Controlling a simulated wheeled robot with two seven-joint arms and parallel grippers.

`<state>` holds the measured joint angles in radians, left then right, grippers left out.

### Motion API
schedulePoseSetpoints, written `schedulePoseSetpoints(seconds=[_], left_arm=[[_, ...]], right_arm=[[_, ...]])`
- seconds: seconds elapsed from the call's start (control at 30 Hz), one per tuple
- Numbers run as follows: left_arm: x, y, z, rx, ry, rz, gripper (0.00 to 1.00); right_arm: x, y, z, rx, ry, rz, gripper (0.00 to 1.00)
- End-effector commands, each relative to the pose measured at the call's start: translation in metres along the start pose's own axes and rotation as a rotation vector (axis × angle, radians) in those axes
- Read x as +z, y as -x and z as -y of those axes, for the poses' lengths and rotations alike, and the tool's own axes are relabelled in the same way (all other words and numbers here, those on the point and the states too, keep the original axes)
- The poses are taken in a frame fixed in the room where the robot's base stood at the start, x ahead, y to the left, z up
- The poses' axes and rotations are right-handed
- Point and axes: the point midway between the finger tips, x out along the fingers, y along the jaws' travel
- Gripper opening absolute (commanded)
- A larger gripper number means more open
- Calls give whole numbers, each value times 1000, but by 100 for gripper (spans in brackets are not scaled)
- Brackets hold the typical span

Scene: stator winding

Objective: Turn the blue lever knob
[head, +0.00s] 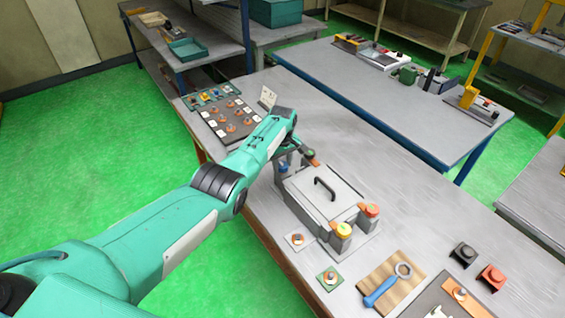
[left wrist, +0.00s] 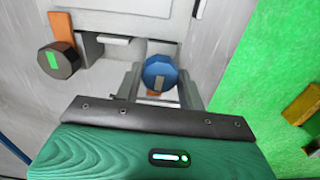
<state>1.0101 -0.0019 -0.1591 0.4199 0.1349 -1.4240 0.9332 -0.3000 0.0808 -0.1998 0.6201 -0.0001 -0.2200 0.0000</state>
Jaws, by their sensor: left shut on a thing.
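The blue lever knob (left wrist: 160,72) shows in the left wrist view as a round blue knob with a grey mark on its face. It sits at the front of the grey machine box (head: 318,198). My left gripper (left wrist: 160,90) is shut on the blue knob, with one finger on each side of it. In the head view the left gripper (head: 284,172) is at the box's left end, and only a small bit of blue shows between its fingers. My right gripper is not in view.
A black knob (left wrist: 55,62) with a green mark on an orange lever is close to the left gripper. A board with small parts (head: 230,118) lies behind. A blue-handled wrench (head: 385,285) lies at the front right.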

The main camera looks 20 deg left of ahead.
Motion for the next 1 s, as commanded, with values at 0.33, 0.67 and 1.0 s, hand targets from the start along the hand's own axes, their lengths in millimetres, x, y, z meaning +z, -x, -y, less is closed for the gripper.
schedulePoseSetpoints(seconds=[0.33,0.67,1.0], left_arm=[[4,-8,4,-11,8,10,17],[2,-4,2,-6,7,6,61],[0,7,1,-2,7,2,61]], right_arm=[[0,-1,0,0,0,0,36],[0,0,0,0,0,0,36],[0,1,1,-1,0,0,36]])
